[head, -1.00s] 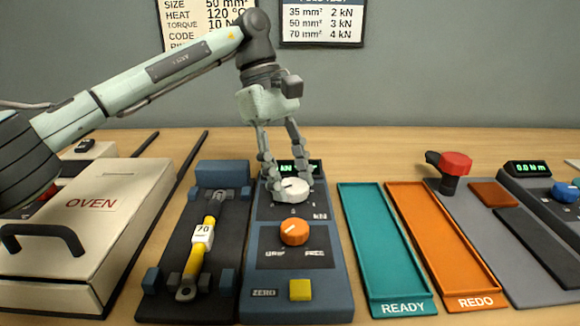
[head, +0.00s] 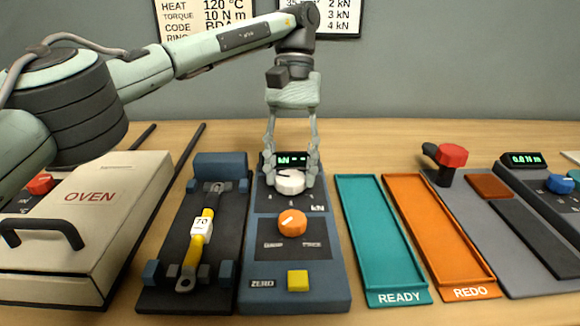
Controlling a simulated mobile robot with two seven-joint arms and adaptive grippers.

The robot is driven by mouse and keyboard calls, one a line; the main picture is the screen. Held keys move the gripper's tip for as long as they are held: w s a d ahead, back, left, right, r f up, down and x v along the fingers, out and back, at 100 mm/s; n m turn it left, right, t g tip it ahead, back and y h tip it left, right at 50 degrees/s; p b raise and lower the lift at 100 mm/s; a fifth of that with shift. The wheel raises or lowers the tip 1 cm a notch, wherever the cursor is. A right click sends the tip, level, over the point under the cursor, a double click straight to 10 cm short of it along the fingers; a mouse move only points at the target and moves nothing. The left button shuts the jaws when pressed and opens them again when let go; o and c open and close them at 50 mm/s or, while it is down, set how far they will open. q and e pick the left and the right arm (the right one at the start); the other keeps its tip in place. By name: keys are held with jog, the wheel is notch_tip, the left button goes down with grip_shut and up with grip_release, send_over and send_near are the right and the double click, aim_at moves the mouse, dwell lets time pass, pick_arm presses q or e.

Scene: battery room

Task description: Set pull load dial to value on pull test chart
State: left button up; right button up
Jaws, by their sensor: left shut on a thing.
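The pull tester (head: 330,287) is a blue panel in the middle of the bench. Its white pull load dial (head: 290,182) sits near the top, below a small green kN display (head: 288,160). My left gripper (head: 291,172) points down from above with its fingers shut around the dial. The fingers partly cover the display and scale, so the dial's value cannot be read. The pull test chart (head: 328,18) on the wall is cut off at the top; 2 kN, 3 kN and 4 kN show. A cable marked 70 (head: 202,228) lies in the fixture on the left. My right gripper is not in view.
An orange knob (head: 292,223) and yellow button (head: 298,281) sit below the dial. The oven (head: 95,200) is at left. A teal READY tray (head: 373,240) and orange REDO tray (head: 440,240) lie empty at right, before a red-handled tool (head: 452,156).

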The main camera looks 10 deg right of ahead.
pick_arm(q)
jog(key=shift+r+m+y, duration=0.1)
jog(key=shift+m+y, duration=0.2)
jog(key=shift+m, duration=0.5)
jog(key=o, duration=1.2)
jog(key=shift+c, duration=0.2)
